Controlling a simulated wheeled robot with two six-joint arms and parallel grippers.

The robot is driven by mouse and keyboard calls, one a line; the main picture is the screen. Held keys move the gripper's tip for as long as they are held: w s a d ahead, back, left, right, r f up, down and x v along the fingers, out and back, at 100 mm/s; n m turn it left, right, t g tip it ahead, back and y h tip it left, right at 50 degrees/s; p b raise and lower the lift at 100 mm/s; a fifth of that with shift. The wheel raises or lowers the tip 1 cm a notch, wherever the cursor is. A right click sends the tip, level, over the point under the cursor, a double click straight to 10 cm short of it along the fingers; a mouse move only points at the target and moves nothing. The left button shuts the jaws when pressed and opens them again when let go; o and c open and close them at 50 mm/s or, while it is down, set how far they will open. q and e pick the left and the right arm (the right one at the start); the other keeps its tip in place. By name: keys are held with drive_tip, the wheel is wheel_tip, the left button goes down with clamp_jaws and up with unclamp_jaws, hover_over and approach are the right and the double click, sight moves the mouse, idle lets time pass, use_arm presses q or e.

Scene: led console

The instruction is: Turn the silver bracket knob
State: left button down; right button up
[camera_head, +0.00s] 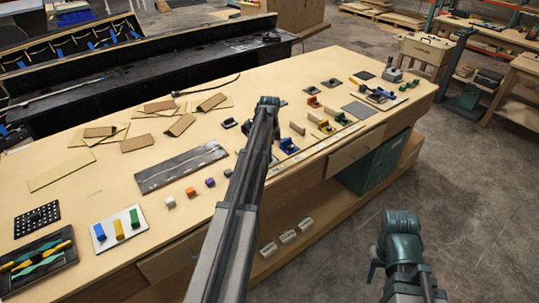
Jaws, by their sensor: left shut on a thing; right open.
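I cannot clearly pick out the silver bracket knob. My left arm reaches over the workbench (310,80), and my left gripper (267,104) is at its far end, among small parts near the bench's middle. Its fingertips and what they hold are hidden behind the arm. A small grey block-like fixture (392,74) stands at the bench's far right end; I cannot tell whether it bears the knob. My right gripper (376,271) is low at the right, off the bench's front edge and over the floor. It is open, with its fingers mostly hidden by the wrist.
Coloured blocks and brackets (325,127) crowd the bench right of my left arm. A dark strip panel (181,167), brown cardboard pieces (158,107) and a white plate with coloured bars (119,228) lie left. A green cabinet (372,163) is under the bench.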

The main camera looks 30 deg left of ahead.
use_arm(q)
drive_tip(key=shift+w+a+m, duration=0.1)
drive_tip(key=shift+m, duration=0.4)
idle(0.3)
drive_tip(key=c, duration=0.9)
unclamp_jaws()
drive_tip(key=shift+r, duration=0.1)
wheel_tip(320, 180, up, 14)
drive_tip(key=p, duration=1.3)
drive_tip(key=shift+p, duration=0.4)
drive_tip(key=shift+f, duration=0.2)
